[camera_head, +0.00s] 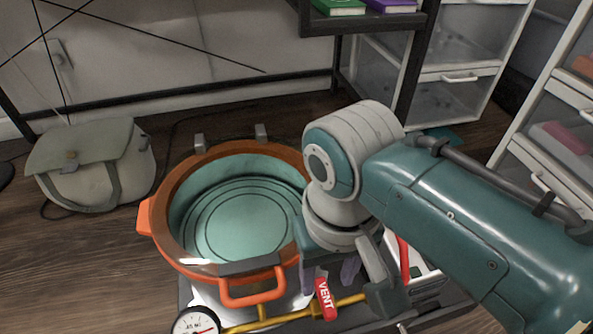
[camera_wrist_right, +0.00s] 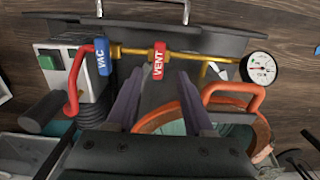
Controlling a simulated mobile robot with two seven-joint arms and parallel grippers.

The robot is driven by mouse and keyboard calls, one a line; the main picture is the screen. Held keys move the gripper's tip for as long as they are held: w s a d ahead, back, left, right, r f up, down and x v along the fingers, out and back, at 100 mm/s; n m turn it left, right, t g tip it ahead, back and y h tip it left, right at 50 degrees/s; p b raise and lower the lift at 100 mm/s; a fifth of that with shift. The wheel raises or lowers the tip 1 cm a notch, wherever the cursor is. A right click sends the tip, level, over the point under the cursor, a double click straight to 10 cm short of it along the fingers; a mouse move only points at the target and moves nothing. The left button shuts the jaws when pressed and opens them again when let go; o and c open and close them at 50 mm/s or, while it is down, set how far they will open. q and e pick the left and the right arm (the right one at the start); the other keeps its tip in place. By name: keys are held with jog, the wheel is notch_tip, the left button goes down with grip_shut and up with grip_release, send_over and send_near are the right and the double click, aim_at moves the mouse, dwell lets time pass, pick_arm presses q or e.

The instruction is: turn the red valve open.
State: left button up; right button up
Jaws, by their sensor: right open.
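The red valve handle, marked VENT (camera_head: 325,299), sits on a brass pipe (camera_head: 276,316) in front of the orange-rimmed pot. In the right wrist view the red handle (camera_wrist_right: 159,60) lies across the pipe (camera_wrist_right: 130,52). My right gripper (camera_head: 330,274) is open above and behind the handle in the head view. In the right wrist view its two purple-grey fingers (camera_wrist_right: 160,82) point toward the handle, one on each side of its line. The handle appears just beyond the fingertips; contact is not visible. My left gripper is not in view.
A blue VAC handle (camera_wrist_right: 103,57) is left of the red one in the wrist view, beside a red hose (camera_wrist_right: 74,85) and a pump box with a green button (camera_wrist_right: 48,61). A gauge (camera_head: 196,323) ends the pipe. The orange pot (camera_head: 168,235) stands close by; a bag (camera_head: 92,165) is farther left.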

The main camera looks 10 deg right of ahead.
aim_at(326, 295)
notch_tip(326, 295, down, 6)
jog(key=b, duration=0.3)
jog(key=shift+r+b, duration=0.25)
jog(key=shift+b, duration=0.05)
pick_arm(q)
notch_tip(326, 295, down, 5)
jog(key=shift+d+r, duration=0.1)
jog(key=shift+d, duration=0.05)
pick_arm(e)
jog(key=shift+d, duration=0.1)
jog(key=shift+r, duration=0.1)
jog(key=shift+c, duration=0.5)
grip_shut()
